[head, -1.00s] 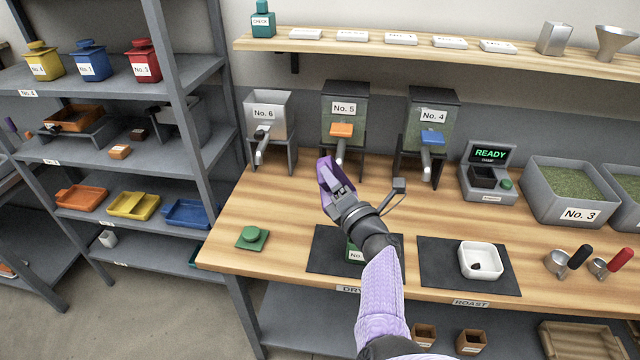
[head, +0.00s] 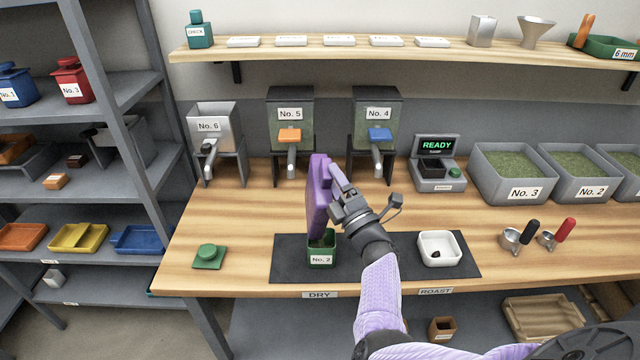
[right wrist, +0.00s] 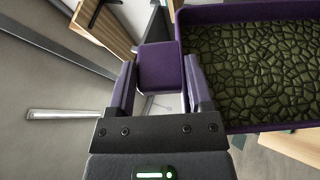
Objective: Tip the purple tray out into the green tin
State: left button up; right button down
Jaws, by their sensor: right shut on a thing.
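The purple tray (head: 318,198) is in my right gripper (head: 338,182), which is shut on its handle. In the head view the tray is tipped steeply on edge, its low end just over the mouth of the green tin (head: 321,261). In the right wrist view the tray (right wrist: 245,13) shows a bed of green beans (right wrist: 255,65) inside, and the fingers (right wrist: 158,88) close on the purple handle block. The tin, labelled No. 2, stands upright on the dark DRY mat. The tray partly hides its opening, and I cannot tell its fill. My left gripper is not in view.
A green lid (head: 209,256) lies on the bench left of the mat. A white dish (head: 439,249) stands on the ROAST mat to the right. Hoppers No. 5 (head: 290,115) and No. 4 (head: 376,115) and the READY scale (head: 437,165) are behind.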

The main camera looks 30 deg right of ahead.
jog(key=s+d+f+m+h+b, duration=0.2)
jog(key=s+d+m+h+b, duration=0.1)
jog(key=d+m+h, duration=0.2)
jog(key=d+m, duration=0.2)
jog(key=shift+s+d+f+m+t+b, duration=0.25)
jog(key=shift+s+m+t+b, duration=0.05)
jog(key=shift+b, duration=0.05)
dwell(0.5)
dwell(0.8)
notch_tip(320, 180, up, 3)
jog(key=p, duration=0.2)
jog(key=shift+p, duration=0.4)
